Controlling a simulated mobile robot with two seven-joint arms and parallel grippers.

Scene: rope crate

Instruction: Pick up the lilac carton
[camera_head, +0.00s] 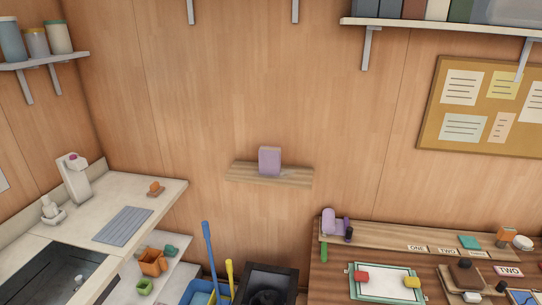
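Neither of my grippers shows in the head view, and nothing is touching the carton. A second lilac object (329,221), rounded in shape, stands at the left end of the raised ledge on the right-hand table.
A counter (150,190) with a sink is at the left. A wooden table (330,278) at the right holds a tray, labels and small items. A black crate (285,279) and a blue bin with handles stand below the shelf. The shelf around the carton is clear.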

